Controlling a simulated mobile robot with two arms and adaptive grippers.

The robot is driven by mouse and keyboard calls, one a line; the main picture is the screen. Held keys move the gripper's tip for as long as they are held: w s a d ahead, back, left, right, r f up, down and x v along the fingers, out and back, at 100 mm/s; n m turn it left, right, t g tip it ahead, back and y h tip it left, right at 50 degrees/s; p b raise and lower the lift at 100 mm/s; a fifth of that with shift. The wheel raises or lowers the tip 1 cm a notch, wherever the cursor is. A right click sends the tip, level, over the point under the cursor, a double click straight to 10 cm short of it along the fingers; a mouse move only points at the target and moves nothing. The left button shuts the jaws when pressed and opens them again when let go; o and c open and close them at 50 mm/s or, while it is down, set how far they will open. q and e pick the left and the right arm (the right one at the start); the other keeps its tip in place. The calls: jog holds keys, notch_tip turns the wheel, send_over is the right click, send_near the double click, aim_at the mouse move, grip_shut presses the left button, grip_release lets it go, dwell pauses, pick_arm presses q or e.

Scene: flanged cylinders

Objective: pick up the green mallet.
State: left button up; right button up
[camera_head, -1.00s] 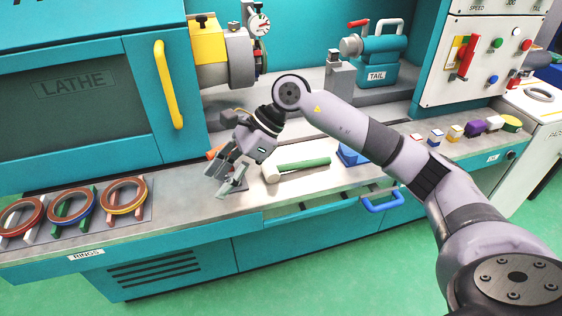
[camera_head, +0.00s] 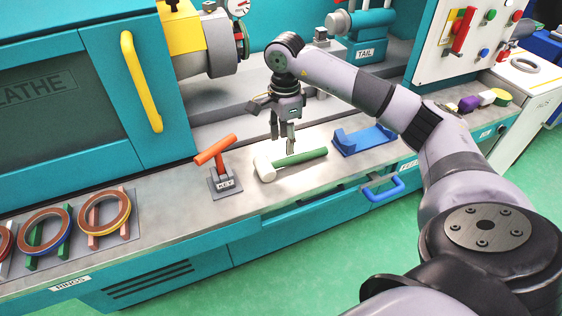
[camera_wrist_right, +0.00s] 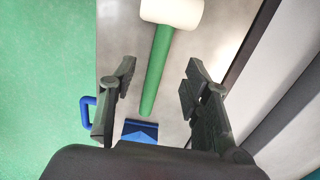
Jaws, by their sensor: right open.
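The green mallet (camera_head: 300,158) lies on the grey ledge in front of the lathe. Its white head (camera_head: 264,168) is at the left and its green handle points right. My right gripper (camera_head: 283,148) is above the mallet, pointing down, with its fingers over the handle's near-head part. In the right wrist view my right gripper (camera_wrist_right: 160,95) is open, with one finger on each side of the green handle (camera_wrist_right: 156,72) and nothing held. The white head (camera_wrist_right: 172,12) is at the top of that view, partly cut off. My left gripper is not in view.
A blue cradle (camera_head: 362,140) lies right of the mallet. An orange-handled key (camera_head: 215,149) stands on its block at left. Several rings (camera_head: 104,212) rest on a rack further left. A blue drawer handle (camera_head: 384,188) juts out in front. The lathe chuck (camera_head: 222,45) is behind.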

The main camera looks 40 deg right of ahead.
aim_at(281, 160)
notch_tip(281, 160, down, 2)
jog(key=shift+f, duration=0.2)
jog(key=shift+a+f, duration=0.15)
jog(key=shift+f, duration=0.2)
jog(key=f, duration=0.2)
jog(key=f+p, duration=0.1)
jog(key=shift+w+a+f, duration=0.1)
jog(key=shift+a+f, duration=0.15)
jog(key=shift+f, duration=0.45)
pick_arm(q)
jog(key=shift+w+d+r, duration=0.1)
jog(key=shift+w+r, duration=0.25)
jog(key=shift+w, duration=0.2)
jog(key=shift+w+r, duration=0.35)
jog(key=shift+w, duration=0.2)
pick_arm(e)
grip_shut()
